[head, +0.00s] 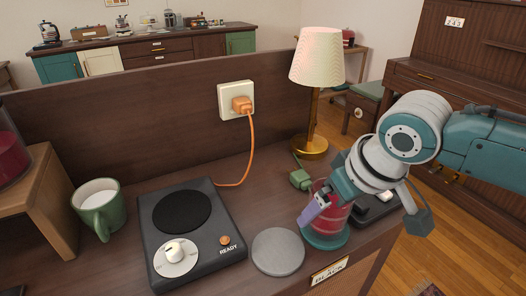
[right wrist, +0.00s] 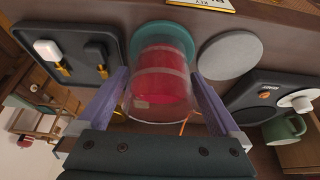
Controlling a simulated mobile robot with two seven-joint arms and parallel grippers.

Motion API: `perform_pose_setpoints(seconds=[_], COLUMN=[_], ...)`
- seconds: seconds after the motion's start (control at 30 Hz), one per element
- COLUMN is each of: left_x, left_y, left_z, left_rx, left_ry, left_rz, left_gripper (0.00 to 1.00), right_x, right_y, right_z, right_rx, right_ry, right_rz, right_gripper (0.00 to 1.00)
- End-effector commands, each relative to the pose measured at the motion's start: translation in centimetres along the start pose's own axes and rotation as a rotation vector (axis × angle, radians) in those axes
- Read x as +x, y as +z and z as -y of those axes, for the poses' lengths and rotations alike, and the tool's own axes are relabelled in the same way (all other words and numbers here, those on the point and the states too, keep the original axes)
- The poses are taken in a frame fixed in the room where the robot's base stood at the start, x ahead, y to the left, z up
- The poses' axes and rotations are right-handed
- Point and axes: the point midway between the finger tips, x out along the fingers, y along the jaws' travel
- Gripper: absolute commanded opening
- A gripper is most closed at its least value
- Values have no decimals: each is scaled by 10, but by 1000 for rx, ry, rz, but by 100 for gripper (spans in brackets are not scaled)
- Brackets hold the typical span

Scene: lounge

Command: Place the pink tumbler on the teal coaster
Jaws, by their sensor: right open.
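The pink tumbler (head: 330,215), clear-walled with a red-pink inside, stands upright over the teal coaster (head: 326,241) near the table's front edge. In the right wrist view the tumbler (right wrist: 160,82) has the teal coaster (right wrist: 165,32) at its base, and it looks to be resting on it. My right gripper (head: 325,206) is open around the tumbler, with one lilac finger on each side. The right wrist view shows these fingers (right wrist: 160,95) spread, with small gaps to the tumbler. The far finger is mostly hidden in the head view. My left gripper is not in view.
A grey round disc (head: 278,251) lies left of the coaster, then a black hotplate (head: 216,258) and a green mug (head: 100,214). A dark tray (right wrist: 72,38) lies on the other side. A lamp (head: 314,146) and a green plug (head: 299,179) stand behind.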

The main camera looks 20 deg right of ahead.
Motion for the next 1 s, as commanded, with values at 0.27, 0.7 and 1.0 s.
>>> perform_pose_setpoints(seconds=[0.27,0.7,1.0], left_x=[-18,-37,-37], left_y=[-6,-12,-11], left_z=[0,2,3], left_rx=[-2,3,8], left_ry=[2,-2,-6], left_rz=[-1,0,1], left_gripper=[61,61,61], right_x=[-41,-118,-127], right_y=[-3,-2,70], right_z=[0,0,72], right_rx=[-3,0,-113], right_ry=[0,0,-85], right_rz=[-3,0,24], right_gripper=[100,100,100])
